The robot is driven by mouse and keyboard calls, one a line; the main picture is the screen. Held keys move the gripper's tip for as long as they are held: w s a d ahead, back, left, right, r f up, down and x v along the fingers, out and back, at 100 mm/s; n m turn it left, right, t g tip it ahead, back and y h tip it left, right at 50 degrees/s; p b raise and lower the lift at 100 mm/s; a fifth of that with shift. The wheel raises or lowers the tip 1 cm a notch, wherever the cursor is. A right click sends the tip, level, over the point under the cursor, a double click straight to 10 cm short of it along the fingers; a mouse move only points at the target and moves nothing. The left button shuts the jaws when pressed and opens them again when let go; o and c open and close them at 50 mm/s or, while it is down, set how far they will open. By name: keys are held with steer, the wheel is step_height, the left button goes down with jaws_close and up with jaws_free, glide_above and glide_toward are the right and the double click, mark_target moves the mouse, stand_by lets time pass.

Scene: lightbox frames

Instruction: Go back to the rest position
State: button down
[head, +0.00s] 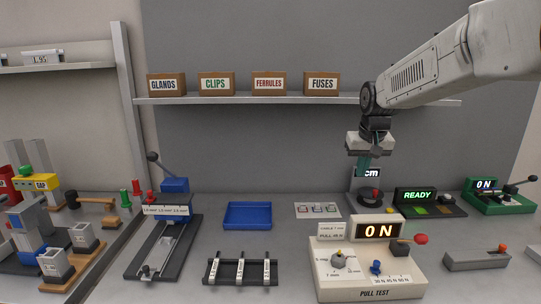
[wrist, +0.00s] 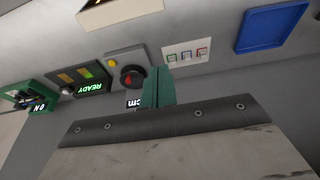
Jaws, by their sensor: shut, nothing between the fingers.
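My gripper (head: 364,166) hangs from my arm, which reaches in from the upper right of the head view. Its teal fingers are together with nothing between them, and they point down above the back of the bench. In the wrist view the teal fingers (wrist: 158,88) also show as one closed block. The fingers appear apart from everything on the bench.
The pull test box (head: 372,288) reading "0 N" stands in front. A READY device (head: 416,196) and a green tester (head: 490,207) are at right. A blue tray (head: 248,228) lies left of centre. A shelf (head: 230,100) with labelled boxes runs behind my gripper.

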steer(key=s+d+r+g, duration=0.1)
steer(key=s+r, duration=0.1)
steer(key=s, duration=1)
steer(key=s+r, duration=0.2)
steer(key=s, duration=1)
steer(key=s+f, duration=0.3)
steer(key=s, duration=0.6)
steer(key=s+f+g, duration=0.1)
steer(key=s+f, duration=0.2)
steer(key=s, duration=0.6)
steer(key=shift+d+f, duration=0.2)
